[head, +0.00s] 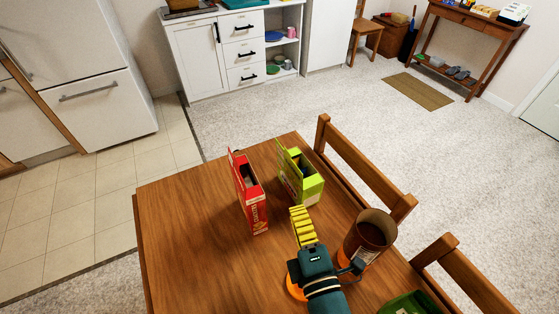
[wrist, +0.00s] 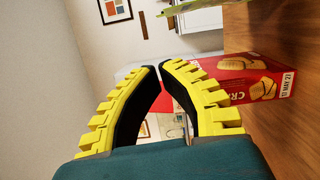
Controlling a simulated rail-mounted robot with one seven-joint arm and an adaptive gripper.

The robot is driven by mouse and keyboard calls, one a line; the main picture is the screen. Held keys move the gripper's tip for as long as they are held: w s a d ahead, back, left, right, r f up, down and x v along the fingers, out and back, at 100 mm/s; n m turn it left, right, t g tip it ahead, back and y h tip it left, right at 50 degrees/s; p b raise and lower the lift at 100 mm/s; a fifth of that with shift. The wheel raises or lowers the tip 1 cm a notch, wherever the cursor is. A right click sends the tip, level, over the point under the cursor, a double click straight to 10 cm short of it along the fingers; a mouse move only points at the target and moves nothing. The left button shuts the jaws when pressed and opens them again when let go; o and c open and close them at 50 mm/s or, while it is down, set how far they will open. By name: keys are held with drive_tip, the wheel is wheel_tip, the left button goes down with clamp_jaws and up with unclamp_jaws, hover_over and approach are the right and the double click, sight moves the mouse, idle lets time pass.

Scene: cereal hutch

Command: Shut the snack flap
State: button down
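A red carton (head: 251,204) stands upright on the table; its top is open, with a flap (head: 235,165) standing up at its far left end. It also shows beyond my fingers in the wrist view (wrist: 255,68), with lettering starting "CR". A green carton (head: 307,188) stands to its right, also open, with a raised flap (head: 284,165). My gripper (head: 298,209) is to the right of the red carton and nearer than the green one. In the wrist view (wrist: 161,67) its yellow fingers meet almost tip to tip, holding nothing visible.
A brown canister (head: 370,232) stands close to the right of my gripper. A green object (head: 408,304) is at the table's near right edge. Wooden chairs (head: 365,165) line the right side. The table's left part (head: 180,230) is clear.

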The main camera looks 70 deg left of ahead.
approach(288, 162)
drive_tip(key=s+a+r, duration=0.1)
drive_tip(key=a+r, duration=0.3)
drive_tip(key=a, duration=0.5)
drive_tip(key=shift+s+d+r+b, duration=0.1)
drive_tip(key=shift+s+b, duration=0.05)
drive_tip(key=shift+b, duration=0.15)
